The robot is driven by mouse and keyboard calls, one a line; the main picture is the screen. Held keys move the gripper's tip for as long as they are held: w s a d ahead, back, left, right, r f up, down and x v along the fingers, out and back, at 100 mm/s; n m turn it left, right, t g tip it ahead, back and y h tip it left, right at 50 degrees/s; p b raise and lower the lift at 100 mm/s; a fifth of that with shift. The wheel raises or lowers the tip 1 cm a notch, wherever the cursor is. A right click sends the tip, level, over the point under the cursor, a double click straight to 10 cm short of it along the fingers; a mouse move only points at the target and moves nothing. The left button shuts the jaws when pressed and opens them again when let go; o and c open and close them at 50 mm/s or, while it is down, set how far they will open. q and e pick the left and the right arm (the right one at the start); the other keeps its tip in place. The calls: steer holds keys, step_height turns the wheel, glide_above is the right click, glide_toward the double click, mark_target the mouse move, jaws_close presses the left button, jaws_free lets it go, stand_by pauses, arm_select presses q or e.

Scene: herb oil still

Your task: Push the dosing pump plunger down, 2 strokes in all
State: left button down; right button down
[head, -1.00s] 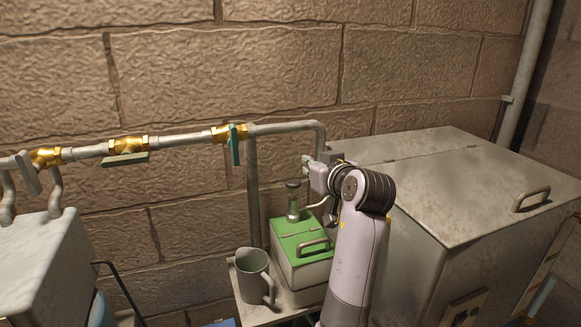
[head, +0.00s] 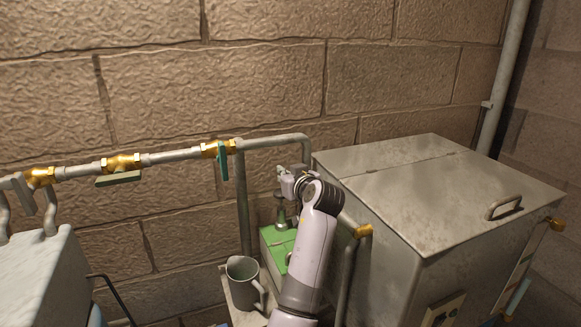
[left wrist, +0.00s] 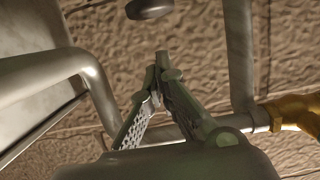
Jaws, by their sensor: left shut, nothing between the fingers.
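The dosing pump is a green-topped box (head: 272,240) in the head view, beside the large metal chest. Its plunger (head: 281,214) stands upright with a dark round knob on top, partly hidden by my left gripper. My left gripper (head: 282,173) is shut and empty, close to the knob and slightly above it in the picture. In the left wrist view the shut fingertips (left wrist: 162,58) meet at a point. A dark disc (left wrist: 150,8), probably the knob, shows at the top edge, apart from the fingertips. I cannot tell contact in the head view. My right gripper is out of view.
A grey jug (head: 243,283) stands left of the pump on the same stand. The big metal chest (head: 440,190) is close on the right. A pipe with brass valves (head: 122,163) runs along the stone wall behind. A brass-ended pipe (head: 363,231) is right of my arm.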

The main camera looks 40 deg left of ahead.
arm_select(q)
steer(key=shift+d+f, duration=0.15)
steer(key=shift+f, duration=0.8)
steer(key=shift+f+p, duration=0.3)
steer(key=shift+f, duration=0.05)
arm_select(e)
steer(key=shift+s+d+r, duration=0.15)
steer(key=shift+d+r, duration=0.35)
arm_select(q)
steer(key=shift+f, duration=0.15)
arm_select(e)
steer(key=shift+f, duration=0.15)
